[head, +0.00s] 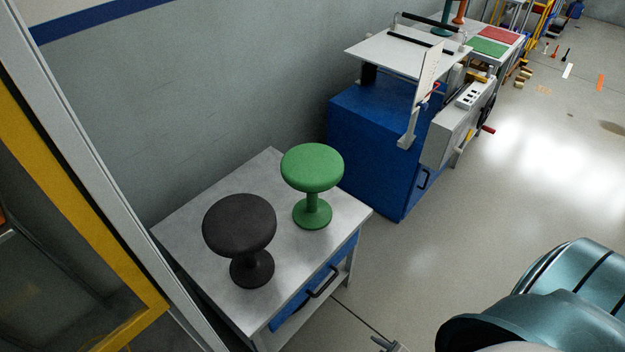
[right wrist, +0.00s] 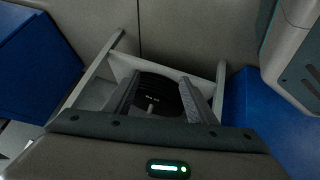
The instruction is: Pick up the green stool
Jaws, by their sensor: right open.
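The green stool (head: 312,168) stands upright on a grey-topped table, with a round seat, a thin stem and a round base. A black stool (head: 240,224) of the same shape stands to its left and nearer to me. My right gripper (right wrist: 160,95) is open, its two fingers apart with no stool between them. In the head view only a small part at the bottom edge may belong to it, apart from the stools and lower. Neither stool shows in the right wrist view. My left gripper is not in view.
The table (head: 345,208) has a blue drawer with a black handle (head: 322,282). Behind it stands a blue cabinet (head: 370,140) with equipment on top. A yellow-framed structure (head: 135,285) is close at the left. A grey wall backs the table; floor to its right is open.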

